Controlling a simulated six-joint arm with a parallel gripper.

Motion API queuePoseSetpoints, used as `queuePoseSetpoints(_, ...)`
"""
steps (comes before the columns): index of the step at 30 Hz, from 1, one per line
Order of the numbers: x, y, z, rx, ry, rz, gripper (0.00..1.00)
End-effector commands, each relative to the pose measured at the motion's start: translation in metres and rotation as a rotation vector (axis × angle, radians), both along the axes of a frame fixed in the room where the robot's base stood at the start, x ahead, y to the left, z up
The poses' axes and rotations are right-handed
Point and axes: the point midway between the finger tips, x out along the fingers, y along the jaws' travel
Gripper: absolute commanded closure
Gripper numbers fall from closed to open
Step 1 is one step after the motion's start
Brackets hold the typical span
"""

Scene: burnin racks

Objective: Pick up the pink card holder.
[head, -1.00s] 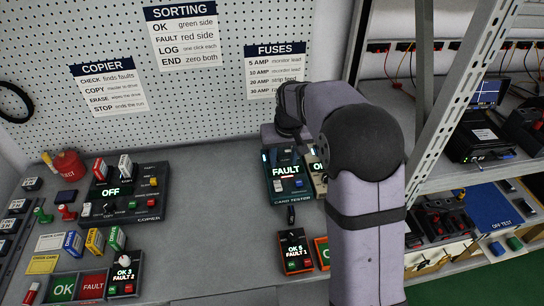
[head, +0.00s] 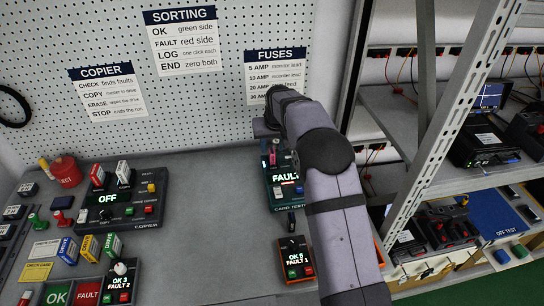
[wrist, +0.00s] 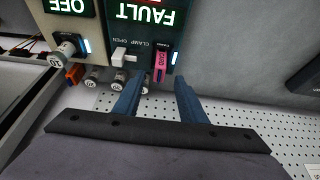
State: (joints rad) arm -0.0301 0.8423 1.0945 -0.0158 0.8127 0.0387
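The pink card holder (wrist: 163,58) stands in the card tester, beside the white clamp lever (wrist: 124,57), in the wrist view. In the head view a small pink part of it (head: 272,156) shows at the back of the card tester (head: 274,194). My gripper (wrist: 158,80) is open, with one blue finger to each side of the near end of the holder. The fingertips look close to it, but I cannot tell whether they touch it. Nothing is held. The tester's display reads FAULT.
Several small fuse-like cylinders (wrist: 92,82) stand left of my fingers. The pegboard (head: 240,110) rises close behind. The shelf post (head: 432,130) stands right of my arm. The bench between copier (head: 120,205) and tester is clear.

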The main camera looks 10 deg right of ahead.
Motion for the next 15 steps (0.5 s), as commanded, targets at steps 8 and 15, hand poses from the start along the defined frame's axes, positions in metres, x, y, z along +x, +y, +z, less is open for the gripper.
queuePoseSetpoints(8, 0.003, -0.001, -0.007, 0.0, 0.002, 0.0, 0.62)
queuePoseSetpoints(15, 0.011, -0.002, -0.031, 0.0, 0.003, 0.0, 0.62)
